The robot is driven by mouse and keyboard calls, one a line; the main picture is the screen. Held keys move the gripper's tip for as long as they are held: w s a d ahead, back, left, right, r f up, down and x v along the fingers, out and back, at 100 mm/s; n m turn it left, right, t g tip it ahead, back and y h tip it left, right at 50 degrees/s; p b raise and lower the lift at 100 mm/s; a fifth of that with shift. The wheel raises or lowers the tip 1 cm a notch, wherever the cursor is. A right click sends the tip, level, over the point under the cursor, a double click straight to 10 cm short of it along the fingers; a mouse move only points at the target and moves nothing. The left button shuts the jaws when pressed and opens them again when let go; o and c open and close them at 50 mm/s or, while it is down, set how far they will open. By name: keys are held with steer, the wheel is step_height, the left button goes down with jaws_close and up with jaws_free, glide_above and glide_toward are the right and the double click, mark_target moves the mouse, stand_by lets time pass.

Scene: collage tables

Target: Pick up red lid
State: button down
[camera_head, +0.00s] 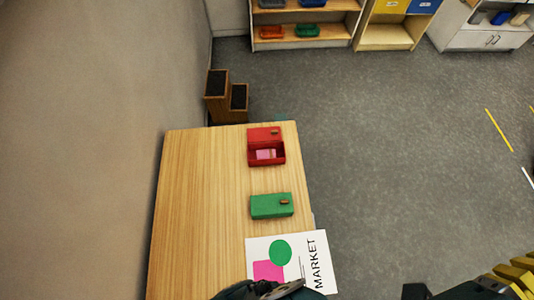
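The red lid (264,134) has a small brown knob and lies at the far end of the wooden table, at the back edge of the open red box (279,158). I cannot tell whether it rests on the box's rim or on the table behind it. Something pink and whitish shows inside the box. Dark parts of my own body show at the bottom edge, well short of the lid. No gripper fingertips can be made out, so my gripper is not in view.
A closed green box (265,209) with a brown knob stands nearer on the table (200,215). A white MARKET sheet (308,248) with green and pink shapes lies closer still. The table's left side is clear.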

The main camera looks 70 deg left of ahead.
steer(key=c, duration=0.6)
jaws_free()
